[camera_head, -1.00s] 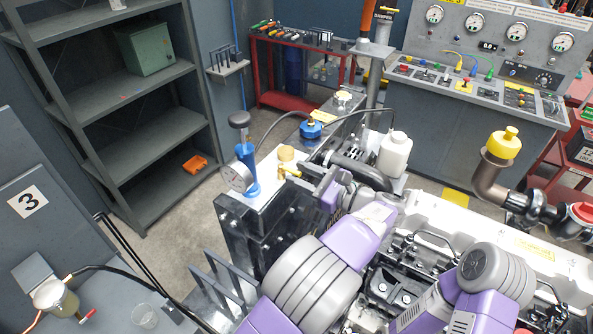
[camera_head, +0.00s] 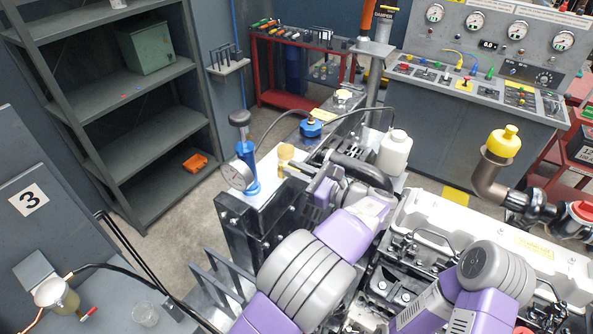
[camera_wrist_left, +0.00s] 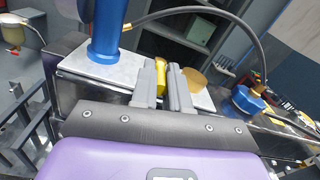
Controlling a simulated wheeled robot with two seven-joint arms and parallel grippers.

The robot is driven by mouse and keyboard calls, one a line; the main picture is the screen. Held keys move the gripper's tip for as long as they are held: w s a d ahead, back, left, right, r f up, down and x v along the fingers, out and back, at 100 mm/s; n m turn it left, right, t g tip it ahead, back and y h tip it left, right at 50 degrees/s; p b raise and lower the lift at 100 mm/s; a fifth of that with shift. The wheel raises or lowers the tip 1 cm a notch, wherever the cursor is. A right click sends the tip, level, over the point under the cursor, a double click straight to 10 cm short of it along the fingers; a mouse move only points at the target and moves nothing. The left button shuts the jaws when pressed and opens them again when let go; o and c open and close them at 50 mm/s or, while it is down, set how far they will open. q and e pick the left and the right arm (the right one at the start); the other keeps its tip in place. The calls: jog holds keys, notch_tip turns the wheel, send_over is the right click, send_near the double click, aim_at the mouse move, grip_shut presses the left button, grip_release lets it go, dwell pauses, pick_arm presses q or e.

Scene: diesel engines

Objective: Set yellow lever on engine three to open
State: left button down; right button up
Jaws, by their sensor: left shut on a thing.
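The yellow lever (camera_wrist_left: 160,68) shows in the left wrist view between the two grey fingers of my left gripper (camera_wrist_left: 167,75), which is shut on it. The lever is by a round brass fitting (camera_wrist_left: 194,80) on the pale top plate of the engine block. In the head view the brass fitting (camera_head: 286,153) stands just beyond my left gripper (camera_head: 297,168), and the lever is mostly hidden there by the fingers. I cannot tell the lever's exact angle. Of my right arm only links show at the lower right; its gripper is out of view.
A blue cap (camera_head: 311,128) and a white bottle (camera_head: 395,153) are behind and right.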

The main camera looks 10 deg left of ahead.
aim_at(281, 167)
pick_arm(q)
jog(key=shift+s+m+t, duration=0.15)
jog(key=shift+m+t, duration=0.15)
jog(key=shift+t, duration=0.1)
jog(key=shift+s+a+f+m+t+h+b, duration=0.1)
jog(key=shift+s+a+m+t+h+b, duration=0.5)
jog(key=shift+m+t+h, duration=1.35)
jog(key=shift+s+a+r+m+t+h+b, duration=0.15)
jog(key=shift+a+m+t+h+b, duration=0.3)
jog(key=shift+m+t+h+b, duration=1.3)
jog(key=shift+s+a+f+m+t+h+p, duration=0.15)
jog(key=shift+s+a+m+t+h, duration=0.35)
jog(key=shift+m+t+h, duration=1.55)
jog(key=shift+n+g+h, duration=0.45)
jog(key=shift+g+h, duration=0.4)
jog(key=c, duration=1.1)
grip_release()
